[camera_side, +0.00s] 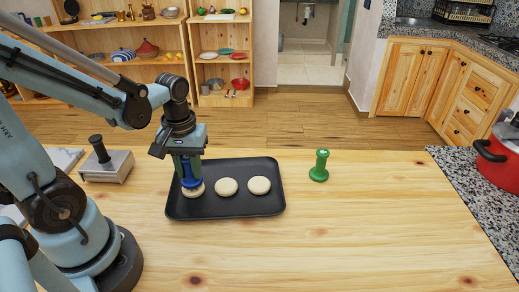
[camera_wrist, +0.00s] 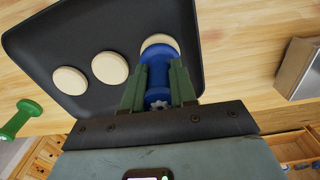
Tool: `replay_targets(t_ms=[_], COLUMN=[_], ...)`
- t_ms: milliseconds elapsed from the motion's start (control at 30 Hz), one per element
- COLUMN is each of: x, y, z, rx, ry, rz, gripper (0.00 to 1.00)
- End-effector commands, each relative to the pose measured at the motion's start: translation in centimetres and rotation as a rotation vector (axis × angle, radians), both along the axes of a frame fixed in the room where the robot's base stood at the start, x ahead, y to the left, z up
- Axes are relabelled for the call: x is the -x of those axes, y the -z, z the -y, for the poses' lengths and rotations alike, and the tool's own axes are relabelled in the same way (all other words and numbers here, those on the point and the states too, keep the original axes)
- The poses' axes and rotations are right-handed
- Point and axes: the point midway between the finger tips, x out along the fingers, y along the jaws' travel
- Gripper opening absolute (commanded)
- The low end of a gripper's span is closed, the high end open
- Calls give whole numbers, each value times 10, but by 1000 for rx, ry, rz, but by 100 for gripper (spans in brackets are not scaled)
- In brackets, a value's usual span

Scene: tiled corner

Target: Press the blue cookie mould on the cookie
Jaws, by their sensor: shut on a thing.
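The blue cookie mould (camera_side: 191,181) is upright in my gripper (camera_side: 187,165), which is shut on it. In the wrist view the mould (camera_wrist: 160,65) sits between the two green fingers of my gripper (camera_wrist: 158,88). Its lower end is over the leftmost cookie (camera_side: 193,191) and looks to be on or very close to it; I cannot tell whether it touches. That pale round cookie also shows partly behind the mould in the wrist view (camera_wrist: 157,39). The cookie lies on a black tray (camera_side: 235,208). Two more cookies, the middle one (camera_side: 227,186) and the right one (camera_side: 259,185), lie beside it.
A green mould (camera_side: 319,167) stands on the wooden table right of the tray. A metal press with a black knob (camera_side: 106,165) stands left of the tray. A red pot (camera_side: 497,158) is on the granite counter at the right. The front table area is clear.

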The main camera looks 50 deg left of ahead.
Motion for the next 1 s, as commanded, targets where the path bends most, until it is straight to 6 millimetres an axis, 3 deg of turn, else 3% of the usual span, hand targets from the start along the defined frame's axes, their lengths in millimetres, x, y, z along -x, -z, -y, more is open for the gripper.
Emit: replay_targets(t_ms=[700, 1000], x=[0, 0], y=[-52, -58], z=[0, 0], rx=[0, 0], ry=[0, 0], rz=[0, 0], gripper=[5, 5])
